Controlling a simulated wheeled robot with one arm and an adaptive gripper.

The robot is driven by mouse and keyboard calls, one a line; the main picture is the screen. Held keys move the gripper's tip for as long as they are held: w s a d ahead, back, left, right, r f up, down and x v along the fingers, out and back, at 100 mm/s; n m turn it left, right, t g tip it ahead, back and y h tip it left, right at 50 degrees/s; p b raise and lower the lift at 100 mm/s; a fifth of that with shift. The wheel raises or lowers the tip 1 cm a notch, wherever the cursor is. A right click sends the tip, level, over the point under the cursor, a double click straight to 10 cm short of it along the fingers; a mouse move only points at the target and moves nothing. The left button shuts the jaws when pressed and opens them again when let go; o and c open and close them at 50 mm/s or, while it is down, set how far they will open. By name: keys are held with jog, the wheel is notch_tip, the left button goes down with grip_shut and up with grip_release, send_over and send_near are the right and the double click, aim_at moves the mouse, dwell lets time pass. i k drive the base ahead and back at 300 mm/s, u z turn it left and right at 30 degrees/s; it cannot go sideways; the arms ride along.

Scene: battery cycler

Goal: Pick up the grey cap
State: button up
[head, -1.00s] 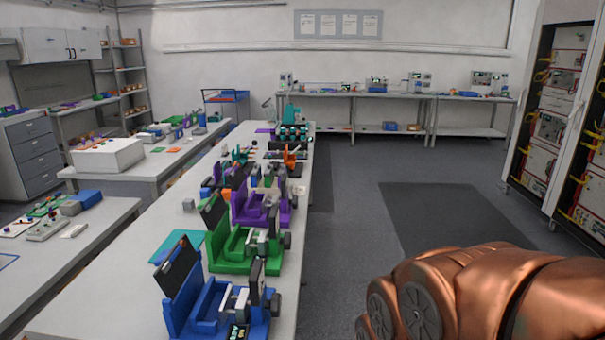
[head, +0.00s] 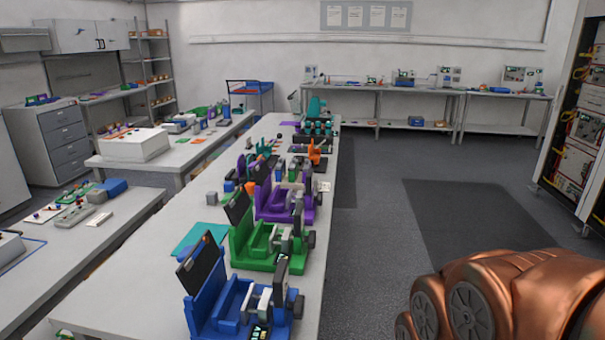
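I cannot make out for certain which thing is the grey cap. Grey round knobs show on the right sides of the fixtures, one on the blue fixture (head: 298,306) and one on the green fixture (head: 311,240). My gripper is not in view; only copper-coloured links of my arm show at the bottom right.
The long white table (head: 130,290) holds the blue, green and purple (head: 284,212) fixtures in a row, with a teal sheet (head: 200,238) beside them. Side benches stand left, a rack (head: 582,150) right. The grey floor (head: 375,240) right of the table is clear.

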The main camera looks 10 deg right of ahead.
aim_at(281, 161)
jog(key=z, duration=0.2)
jog(key=k, duration=0.25)
jog(key=z, duration=1)
jog(key=k, duration=1.1)
jog(key=z, duration=0.75)
jog(key=i, duration=1.45)
jog(key=u, duration=0.4)
jog(key=i, duration=2)
jog(key=u, duration=1.25)
jog(key=i, duration=1.05)
jog(key=u, duration=2.25)
jog(key=i, duration=1.5)
jog(key=u, duration=0.6)
